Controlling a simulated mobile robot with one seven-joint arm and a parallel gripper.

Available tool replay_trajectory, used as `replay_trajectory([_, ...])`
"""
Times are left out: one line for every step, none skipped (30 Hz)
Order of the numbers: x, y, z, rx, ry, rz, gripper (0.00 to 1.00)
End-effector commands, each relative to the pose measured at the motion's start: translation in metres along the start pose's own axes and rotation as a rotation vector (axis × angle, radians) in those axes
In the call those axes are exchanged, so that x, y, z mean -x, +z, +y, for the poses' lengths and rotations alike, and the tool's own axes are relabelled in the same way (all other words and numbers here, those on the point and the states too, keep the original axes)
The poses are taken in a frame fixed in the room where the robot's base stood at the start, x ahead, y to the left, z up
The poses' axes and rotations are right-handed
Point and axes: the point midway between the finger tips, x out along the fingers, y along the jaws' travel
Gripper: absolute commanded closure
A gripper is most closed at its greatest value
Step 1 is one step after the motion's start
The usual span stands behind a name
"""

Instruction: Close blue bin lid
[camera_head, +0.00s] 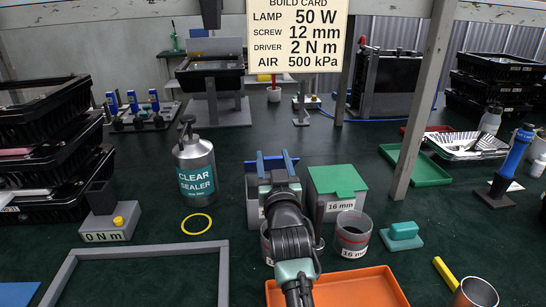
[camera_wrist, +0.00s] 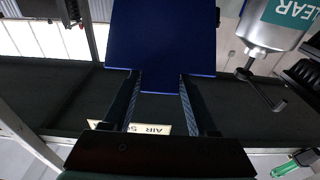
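The blue bin lid (camera_head: 250,166) stands raised at the back of its grey bin (camera_head: 253,212) in the head view, largely hidden by my arm. In the wrist view the lid (camera_wrist: 160,40) is a broad dark-blue panel beyond my fingers, its near edge showing between them. My gripper (camera_head: 275,163) is in front of the lid, and in the wrist view (camera_wrist: 157,85) its fingers are spread apart. I cannot tell whether a finger touches the lid.
A bin with a closed green lid (camera_head: 338,181) stands close on the right, with a grey cup (camera_head: 352,236) before it. A sealer bottle (camera_head: 195,172) stands to the left. An orange tray (camera_head: 358,290) lies in front. A build card (camera_head: 297,38) hangs above.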

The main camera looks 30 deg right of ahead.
Motion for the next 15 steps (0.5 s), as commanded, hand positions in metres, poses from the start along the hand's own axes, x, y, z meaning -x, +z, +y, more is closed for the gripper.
replay_trajectory([0.001, 0.003, 0.000, -0.001, 0.000, -0.005, 0.31])
replay_trajectory([0.001, 0.003, 0.000, -0.001, 0.000, -0.004, 0.26])
replay_trajectory([0.000, 0.002, 0.000, 0.000, 0.000, -0.002, 0.19])
replay_trajectory([0.000, 0.001, 0.000, 0.000, 0.000, -0.001, 0.15])
replay_trajectory([0.000, 0.001, 0.000, 0.000, 0.000, 0.000, 0.15])
replay_trajectory([0.000, 0.000, 0.000, 0.000, 0.000, 0.002, 0.15])
replay_trajectory([0.000, -0.001, 0.000, 0.000, 0.000, 0.003, 0.15])
replay_trajectory([0.000, -0.001, 0.000, 0.000, 0.000, 0.004, 0.15])
replay_trajectory([0.000, -0.001, 0.000, 0.000, 0.000, 0.005, 0.15])
replay_trajectory([0.000, -0.002, 0.000, 0.000, 0.000, 0.005, 0.15])
replay_trajectory([0.000, -0.002, 0.000, 0.000, 0.000, 0.006, 0.15])
replay_trajectory([0.000, -0.003, 0.000, 0.000, 0.000, 0.007, 0.15])
replay_trajectory([-0.001, -0.004, 0.000, 0.000, 0.000, 0.008, 0.15])
replay_trajectory([-0.001, -0.006, 0.000, 0.000, 0.000, 0.008, 0.15])
replay_trajectory([-0.001, -0.010, 0.000, 0.000, -0.001, 0.010, 0.15])
